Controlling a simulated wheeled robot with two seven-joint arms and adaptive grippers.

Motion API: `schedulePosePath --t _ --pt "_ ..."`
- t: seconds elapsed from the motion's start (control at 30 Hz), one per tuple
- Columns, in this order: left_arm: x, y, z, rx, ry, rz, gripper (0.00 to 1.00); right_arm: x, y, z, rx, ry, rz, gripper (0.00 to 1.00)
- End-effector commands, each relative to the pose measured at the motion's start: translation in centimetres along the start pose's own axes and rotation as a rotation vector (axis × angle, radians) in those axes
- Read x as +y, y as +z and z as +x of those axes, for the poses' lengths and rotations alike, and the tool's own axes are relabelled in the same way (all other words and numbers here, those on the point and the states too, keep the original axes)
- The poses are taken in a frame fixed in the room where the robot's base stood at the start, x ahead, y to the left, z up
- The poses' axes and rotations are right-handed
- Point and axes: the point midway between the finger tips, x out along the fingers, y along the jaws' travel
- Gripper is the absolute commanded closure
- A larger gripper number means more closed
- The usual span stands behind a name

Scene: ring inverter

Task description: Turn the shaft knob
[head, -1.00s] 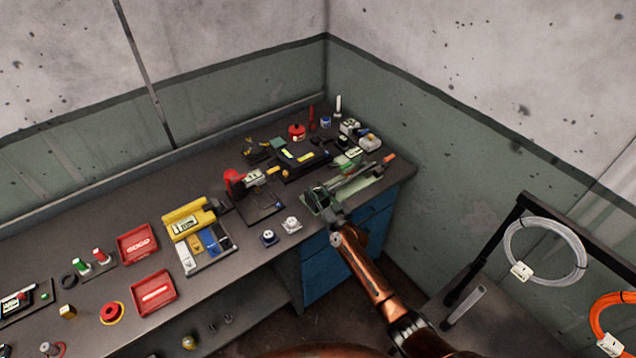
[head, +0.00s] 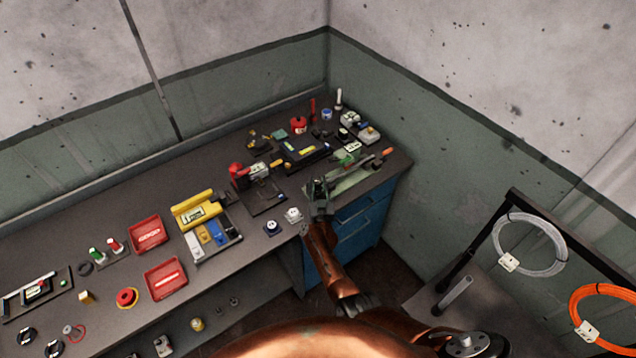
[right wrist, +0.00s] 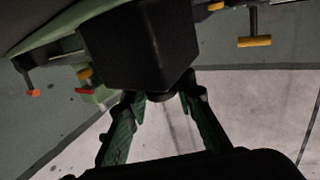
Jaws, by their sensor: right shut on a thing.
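My right gripper (head: 318,192) is at the front right of the workbench, at the near left end of a pale green fixture (head: 352,180). In the right wrist view its two green-padded fingers (right wrist: 160,105) reach up to the underside of a large black block (right wrist: 140,45). A small dark round part, seemingly the shaft knob (right wrist: 160,97), shows under the block between the fingertips. The gripper is shut on it, though the contact is dark and partly hidden. In the head view the gripper hides this part. My left gripper is not in view.
Blue drawers (head: 357,225) are below the bench edge. Cable coils (head: 529,244) hang on a rack at right.

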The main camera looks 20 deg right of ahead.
Motion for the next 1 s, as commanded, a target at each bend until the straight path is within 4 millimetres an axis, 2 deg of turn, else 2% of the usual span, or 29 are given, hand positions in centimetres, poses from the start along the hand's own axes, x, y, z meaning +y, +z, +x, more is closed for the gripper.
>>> schedulePosePath --t 0.33,0.37,0.6,1.0 --pt "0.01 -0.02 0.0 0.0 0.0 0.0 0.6 -0.14 0.08 -0.04 -0.002 -0.001 0.001 1.0" --pt "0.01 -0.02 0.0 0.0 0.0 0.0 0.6 -0.15 0.07 -0.03 -0.002 -0.001 0.001 0.75" --pt "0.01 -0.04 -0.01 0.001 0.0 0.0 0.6 -0.06 0.03 -0.01 -0.001 0.0 0.001 0.58" --pt "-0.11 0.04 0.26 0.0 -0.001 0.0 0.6 0.16 0.15 -0.02 0.0 -0.019 -0.001 0.57"
